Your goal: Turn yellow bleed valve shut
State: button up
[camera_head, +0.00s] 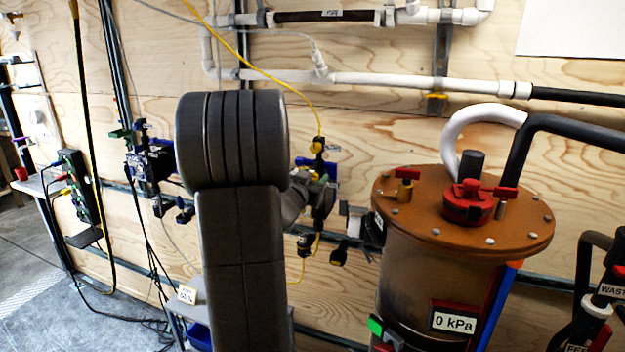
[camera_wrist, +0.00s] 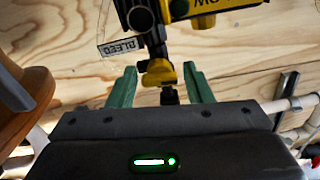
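The yellow bleed valve (camera_wrist: 158,73) shows in the wrist view as a small yellow handle on a dark fitting, beside a white "BLEED" tag (camera_wrist: 117,47). My gripper (camera_wrist: 160,67) has two green fingers, one on each side of the yellow handle. The fingers stand apart, with narrow gaps to the handle, and I see no clear contact. In the head view my arm hides most of the gripper. A yellow and blue valve assembly (camera_head: 319,190) on the wall shows just right of my arm there, with the bleed handle hard to pick out.
A brown-lidded filter tank (camera_head: 463,212) with red valves and a "0 kPa" label stands at the right. White pipes (camera_head: 400,82) run along the plywood wall. A yellow hose (camera_head: 258,66) hangs down to the assembly. Another blue valve assembly (camera_head: 150,160) is at the left.

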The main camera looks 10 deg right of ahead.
jog(key=shift+o, duration=0.3)
jog(key=b+v, duration=0.1)
jog(key=v, duration=1.3)
